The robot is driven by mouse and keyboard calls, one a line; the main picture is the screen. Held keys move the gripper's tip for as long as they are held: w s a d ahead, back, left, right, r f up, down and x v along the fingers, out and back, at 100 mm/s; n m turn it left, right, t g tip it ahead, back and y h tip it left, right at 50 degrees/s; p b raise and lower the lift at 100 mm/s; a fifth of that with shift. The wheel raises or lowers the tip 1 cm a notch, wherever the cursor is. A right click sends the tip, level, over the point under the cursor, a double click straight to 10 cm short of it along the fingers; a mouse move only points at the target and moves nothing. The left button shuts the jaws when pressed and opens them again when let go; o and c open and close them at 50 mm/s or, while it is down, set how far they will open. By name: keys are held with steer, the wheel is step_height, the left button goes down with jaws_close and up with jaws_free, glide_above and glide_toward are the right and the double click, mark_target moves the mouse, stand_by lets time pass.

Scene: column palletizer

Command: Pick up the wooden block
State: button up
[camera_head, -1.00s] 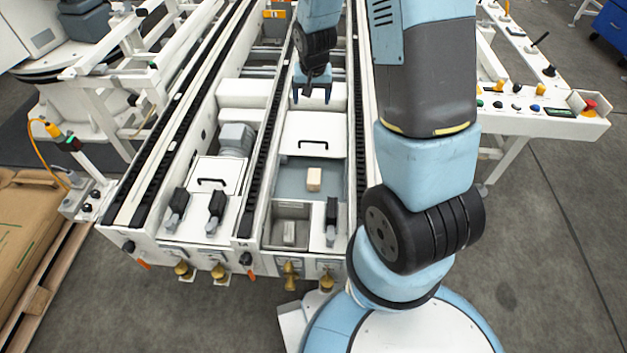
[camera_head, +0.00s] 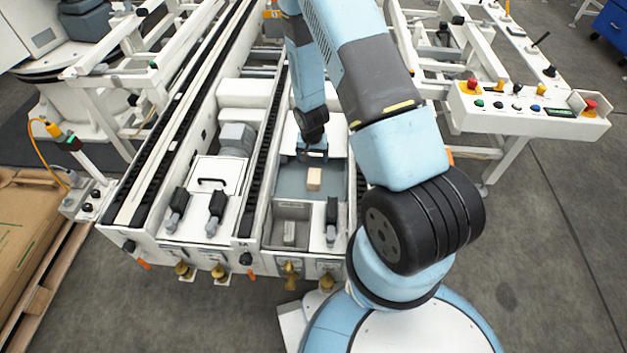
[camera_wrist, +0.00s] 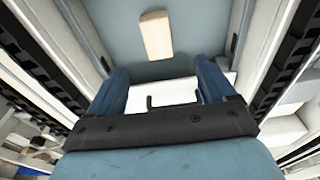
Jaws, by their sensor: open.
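The wooden block (camera_head: 314,179) is a small pale beige box. It lies on the blue-grey floor panel (camera_head: 290,184) inside the white conveyor frame. In the wrist view the block (camera_wrist: 156,36) lies ahead of the fingers and between their lines, apart from both. My gripper (camera_head: 312,156) is open and empty, just behind the block in the head view, above the white cover. Its two blue fingers (camera_wrist: 160,80) show in the wrist view. I cannot tell the exact height of the fingertips above the panel.
Black conveyor rails (camera_head: 265,150) run along both sides of the recess. A white cover with a black handle (camera_wrist: 172,98) lies under the gripper. An open bin (camera_head: 289,232) with a small grey item is in front of the block. A control panel (camera_head: 530,110) stands at right.

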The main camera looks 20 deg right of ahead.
glide_toward(314, 175)
step_height(314, 175, down, 5)
steer(key=shift+a, duration=0.15)
steer(key=shift+w+d+f, duration=0.15)
steer(key=shift+f, duration=0.75)
steer(key=shift+w+d+f, duration=0.1)
steer(key=shift+w+f, duration=0.05)
steer(key=shift+f, duration=0.75)
steer(key=shift+w+d+f, duration=0.15)
steer(key=shift+f, duration=0.7)
steer(key=c, duration=1.1)
